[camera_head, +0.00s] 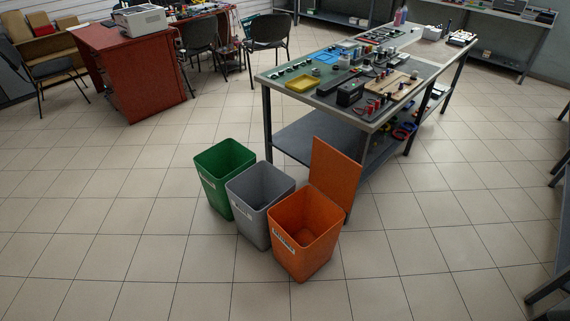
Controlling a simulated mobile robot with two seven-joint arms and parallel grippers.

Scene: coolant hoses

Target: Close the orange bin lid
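The orange bin (303,248) stands on the tiled floor in the lower middle of the head view, with a label on its front left side. Its orange lid (335,172) is open and stands upright at the bin's back right edge, beside the workbench. The inside of the bin shows and looks empty. Neither of my grippers is in view.
A grey bin (258,224) and a green bin (217,192) stand in a row left of the orange bin. A workbench (437,72) covered with parts and tools stands close behind. A red desk (140,85) and chairs are further back. The floor in front is clear.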

